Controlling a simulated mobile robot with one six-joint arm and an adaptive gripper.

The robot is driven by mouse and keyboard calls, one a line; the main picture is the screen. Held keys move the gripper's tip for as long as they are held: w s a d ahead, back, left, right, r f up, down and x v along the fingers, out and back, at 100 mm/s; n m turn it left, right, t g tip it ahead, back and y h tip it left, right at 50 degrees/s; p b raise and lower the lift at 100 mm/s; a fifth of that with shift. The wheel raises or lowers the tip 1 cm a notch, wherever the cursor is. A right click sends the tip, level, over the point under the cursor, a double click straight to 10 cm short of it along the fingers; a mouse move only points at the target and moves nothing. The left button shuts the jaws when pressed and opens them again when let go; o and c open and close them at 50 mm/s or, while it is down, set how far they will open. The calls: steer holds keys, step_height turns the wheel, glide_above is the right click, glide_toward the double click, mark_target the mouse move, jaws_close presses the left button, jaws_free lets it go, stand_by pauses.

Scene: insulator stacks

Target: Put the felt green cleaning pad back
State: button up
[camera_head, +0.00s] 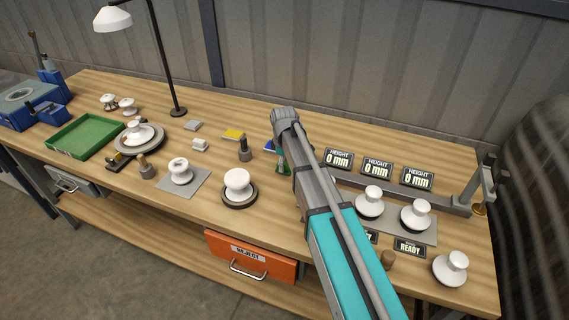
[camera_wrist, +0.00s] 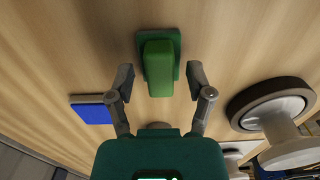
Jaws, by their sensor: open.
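The green cleaning pad (camera_wrist: 158,60) shows in the wrist view, a dark green base with a brighter green block-shaped grip on top. It appears to rest on the wooden bench top. My gripper (camera_wrist: 160,78) is open, with one finger on each side of the grip and a gap on both sides. I cannot tell its exact height above the pad.
A blue pad (camera_wrist: 92,109) lies left of my gripper. A dark ring base (camera_wrist: 270,103) with a white insulator is close on the right. The head view shows a yellow pad (camera_head: 234,134), a green tray (camera_head: 85,136), a lamp (camera_head: 165,60) and height displays (camera_head: 377,169).

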step_height(320, 180, up, 12)
steer(key=p, duration=1.1)
steer(key=shift+f, duration=0.2)
stand_by(0.4)
steer(key=s+d+m, duration=0.6)
steer(key=s+d, duration=0.1)
steer(key=s, duration=0.4)
steer(key=s+d+m, duration=0.7)
steer(key=s+d, duration=0.1)
steer(key=s, duration=0.2)
steer(key=shift+s+d+m, duration=0.25)
steer(key=shift+s+m, duration=0.05)
steer(key=shift+s, duration=0.05)
